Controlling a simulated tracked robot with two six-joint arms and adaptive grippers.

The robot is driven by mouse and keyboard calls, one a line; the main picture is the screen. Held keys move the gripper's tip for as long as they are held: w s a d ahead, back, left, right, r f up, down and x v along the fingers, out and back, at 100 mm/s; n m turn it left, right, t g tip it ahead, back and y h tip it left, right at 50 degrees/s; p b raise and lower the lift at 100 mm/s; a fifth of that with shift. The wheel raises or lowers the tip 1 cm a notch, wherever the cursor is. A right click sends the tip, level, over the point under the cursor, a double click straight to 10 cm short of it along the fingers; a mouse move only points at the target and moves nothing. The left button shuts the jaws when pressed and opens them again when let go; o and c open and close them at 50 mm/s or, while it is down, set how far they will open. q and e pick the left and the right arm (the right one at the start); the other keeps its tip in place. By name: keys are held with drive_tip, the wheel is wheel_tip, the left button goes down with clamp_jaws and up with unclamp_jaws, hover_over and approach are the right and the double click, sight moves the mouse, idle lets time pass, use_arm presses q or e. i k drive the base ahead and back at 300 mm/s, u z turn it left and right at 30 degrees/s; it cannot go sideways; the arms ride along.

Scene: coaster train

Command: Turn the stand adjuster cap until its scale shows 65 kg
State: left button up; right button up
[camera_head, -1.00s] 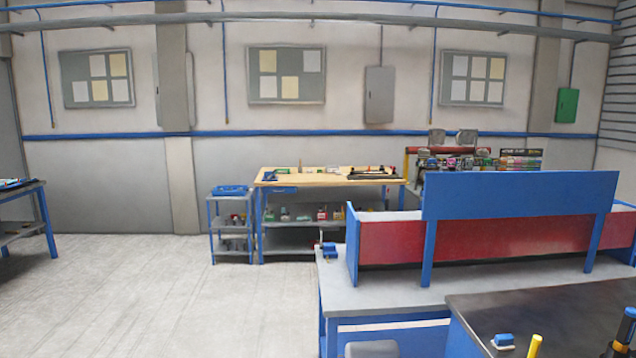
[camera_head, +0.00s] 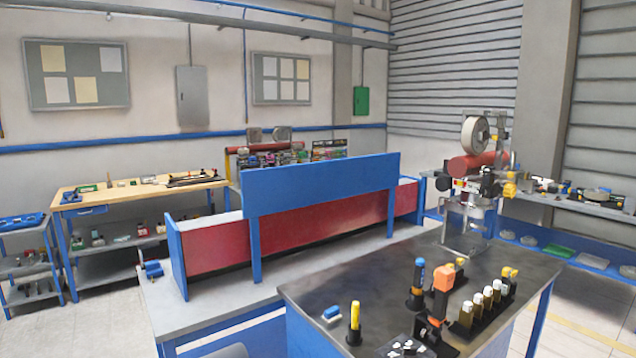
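Neither of my grippers is in view. I cannot pick out the stand adjuster cap for certain, and no kg scale is legible at this distance. A stand-like apparatus (camera_head: 470,195) with a red horizontal cylinder (camera_head: 468,167) and a round pale disc (camera_head: 475,133) on top rises at the far right end of the dark-topped bench (camera_head: 400,283). Small details on it are too small to tell.
On the dark bench are a yellow-handled tool (camera_head: 354,316), a blue-topped tool (camera_head: 417,280), an orange-topped tool (camera_head: 441,290) and a rack of pale-capped items (camera_head: 487,305). A blue-and-red partition (camera_head: 320,190) stands behind. Open floor (camera_head: 600,320) shows at right.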

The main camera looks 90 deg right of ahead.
sight(510, 189)
drive_tip(key=z, duration=0.2)
drive_tip(key=i, duration=0.25)
drive_tip(key=z, duration=2.25)
drive_tip(key=i, duration=0.2)
drive_tip(key=z, duration=1.2)
drive_tip(key=k, duration=0.6)
drive_tip(key=z, duration=0.5)
drive_tip(key=i, duration=1.6)
drive_tip(key=u, duration=0.3)
drive_tip(key=k, duration=0.25)
drive_tip(key=u, duration=0.15)
